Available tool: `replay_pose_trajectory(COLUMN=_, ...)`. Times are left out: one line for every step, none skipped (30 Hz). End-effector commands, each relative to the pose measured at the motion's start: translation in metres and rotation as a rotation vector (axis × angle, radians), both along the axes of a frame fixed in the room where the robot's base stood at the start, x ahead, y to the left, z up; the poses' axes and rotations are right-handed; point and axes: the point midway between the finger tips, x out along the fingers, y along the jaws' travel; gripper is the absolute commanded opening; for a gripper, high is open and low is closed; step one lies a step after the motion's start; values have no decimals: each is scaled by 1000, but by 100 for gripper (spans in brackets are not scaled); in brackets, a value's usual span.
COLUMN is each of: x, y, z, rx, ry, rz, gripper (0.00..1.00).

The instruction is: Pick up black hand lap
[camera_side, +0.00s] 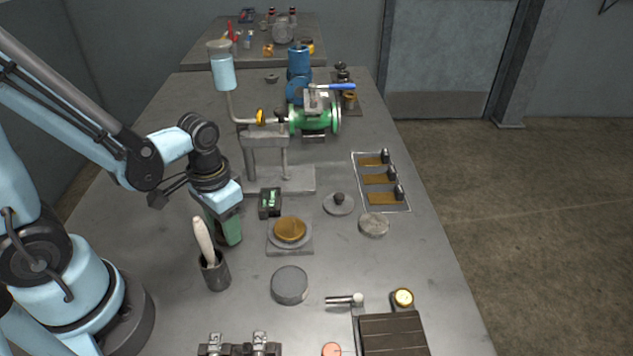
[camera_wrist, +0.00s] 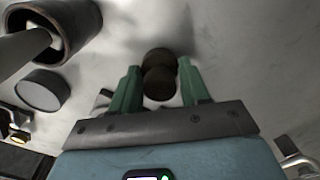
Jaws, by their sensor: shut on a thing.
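My gripper (camera_side: 227,230) has green fingers and points down over the table, left of the brass disc plate. In the wrist view my gripper (camera_wrist: 160,74) is shut on a dark, round-knobbed thing, the black hand lap (camera_wrist: 159,84), held between its two fingers. In the side view the lap is hidden by my fingers. I cannot tell whether it touches the table.
A dark cup (camera_side: 215,272) with a brush stands close in front of my gripper. A grey disc (camera_side: 290,286), a brass disc (camera_side: 290,229) and a small black box (camera_side: 269,203) lie nearby. A grey disc with a dark knob (camera_side: 338,203) is further right.

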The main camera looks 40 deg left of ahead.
Motion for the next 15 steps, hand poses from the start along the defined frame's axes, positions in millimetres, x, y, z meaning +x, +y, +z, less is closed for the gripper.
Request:
replay_pose_trajectory(x=0, y=0, z=1, rx=0, ry=0, rz=0, gripper=4)
replay_pose_trajectory(x=0, y=0, z=2, rx=0, ry=0, rz=0, gripper=4)
replay_pose_trajectory(x=0, y=0, z=3, rx=0, ry=0, rz=0, gripper=4)
replay_pose_trajectory(x=0, y=0, z=4, rx=0, ry=0, rz=0, gripper=4)
replay_pose_trajectory(x=0, y=0, z=5, rx=0, ry=0, rz=0, gripper=4)
replay_pose_trajectory(x=0, y=0, z=7, rx=0, ry=0, rz=0, gripper=4)
replay_pose_trajectory(x=0, y=0, z=9, rx=0, ry=0, rz=0, gripper=4)
replay_pose_trajectory(x=0, y=0, z=11, rx=0, ry=0, rz=0, gripper=4)
replay_pose_trajectory(x=0, y=0, z=15, rx=0, ry=0, rz=0, gripper=4)
replay_pose_trajectory(x=0, y=0, z=17, rx=0, ry=0, rz=0, gripper=4)
replay_pose_trajectory(x=0, y=0, z=20, rx=0, ry=0, rz=0, gripper=4)
replay_pose_trajectory(x=-1, y=0, z=25, rx=0, ry=0, rz=0, gripper=4)
replay_pose_trajectory(x=-1, y=0, z=28, rx=0, ry=0, rz=0, gripper=4)
replay_pose_trajectory(x=0, y=0, z=32, rx=0, ry=0, rz=0, gripper=4)
replay_pose_trajectory(x=0, y=0, z=38, rx=0, ry=0, rz=0, gripper=4)
